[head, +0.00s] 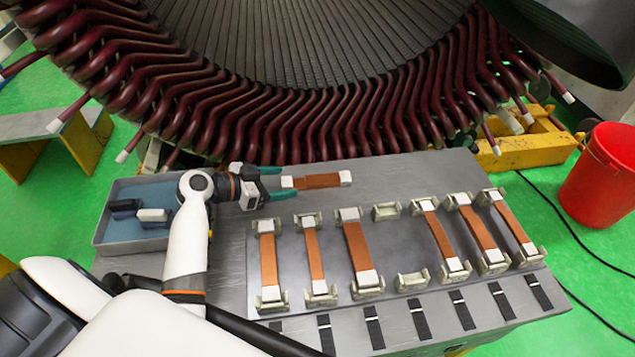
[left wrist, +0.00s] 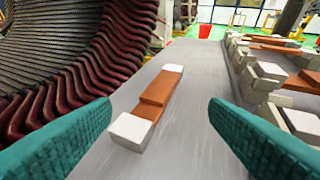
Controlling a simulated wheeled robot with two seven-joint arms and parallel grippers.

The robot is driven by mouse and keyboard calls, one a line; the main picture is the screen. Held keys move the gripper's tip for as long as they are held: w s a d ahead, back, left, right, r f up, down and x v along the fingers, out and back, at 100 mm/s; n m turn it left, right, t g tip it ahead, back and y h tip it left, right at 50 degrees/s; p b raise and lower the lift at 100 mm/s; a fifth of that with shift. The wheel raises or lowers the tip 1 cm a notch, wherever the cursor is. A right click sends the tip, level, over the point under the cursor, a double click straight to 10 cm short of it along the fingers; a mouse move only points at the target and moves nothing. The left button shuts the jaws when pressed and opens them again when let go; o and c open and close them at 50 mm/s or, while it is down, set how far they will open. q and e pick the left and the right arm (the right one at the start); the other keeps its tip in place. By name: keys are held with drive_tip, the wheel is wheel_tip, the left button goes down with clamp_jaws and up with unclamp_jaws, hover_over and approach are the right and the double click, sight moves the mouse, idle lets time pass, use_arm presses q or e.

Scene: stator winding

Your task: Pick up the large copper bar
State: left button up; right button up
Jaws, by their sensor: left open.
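A loose copper bar (head: 318,181) with white end blocks lies flat near the back edge of the grey table. My left gripper (head: 288,183) is open, with its teal fingers pointing right toward the bar's left end. In the left wrist view the bar (left wrist: 158,94) lies ahead between the spread fingers (left wrist: 160,101), its near white end closest. Its copper part looks stepped, with a raised middle. I see no contact between fingers and bar. Several similar copper bars (head: 357,245) rest in pale holders on the table. My right gripper is not in view.
The stator (head: 290,110) with dark red coils rises just behind the table. A blue tray (head: 115,235) with small dark and white items is at the left. One holder pair (head: 386,211) is empty. Black strips (head: 374,327) line the front. A red bucket (head: 602,175) stands right.

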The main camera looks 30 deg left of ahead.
sight(317, 178)
use_arm(q)
drive_tip(key=p+x, duration=0.1)
drive_tip(key=x, duration=0.3)
drive_tip(key=shift+w+d, duration=0.15)
drive_tip(key=shift+w, duration=0.15)
drive_tip(key=shift+w+d+f, duration=0.1)
drive_tip(key=shift+w, duration=0.1)
drive_tip(key=p+x, duration=0.1)
drive_tip(key=x, duration=0.1)
drive_tip(key=p+x, duration=0.1)
drive_tip(key=x, duration=0.1)
drive_tip(key=shift+w+d+f, duration=0.1)
drive_tip(key=shift+w+f, duration=0.1)
drive_tip(key=shift+f, duration=0.25)
clamp_jaws()
drive_tip(key=shift+r, duration=0.1)
